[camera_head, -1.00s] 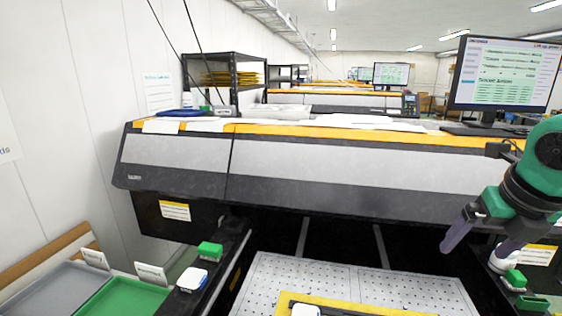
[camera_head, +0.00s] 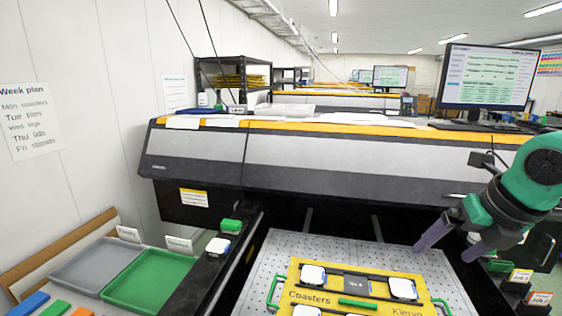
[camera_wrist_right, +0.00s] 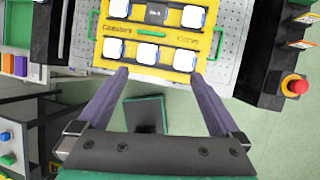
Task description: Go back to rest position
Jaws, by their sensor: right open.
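My right gripper (camera_head: 450,247) is open and empty in the head view, held in the air at the right, above the right edge of the perforated bed. In the right wrist view its two purple fingers (camera_wrist_right: 158,85) are spread wide with nothing between them. Beyond the fingertips lies a yellow jig (camera_wrist_right: 150,55) labelled "Coasters" that holds several white coasters; it also shows at the bottom of the head view (camera_head: 318,296). The gripper does not appear to touch the jig. My left gripper is not in view.
A large flatbed printer (camera_head: 330,160) spans the middle. A monitor (camera_head: 487,77) stands at the right. A green tray (camera_head: 150,280) and a grey tray (camera_head: 95,268) sit at the lower left. A red button (camera_wrist_right: 295,86) shows in the right wrist view.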

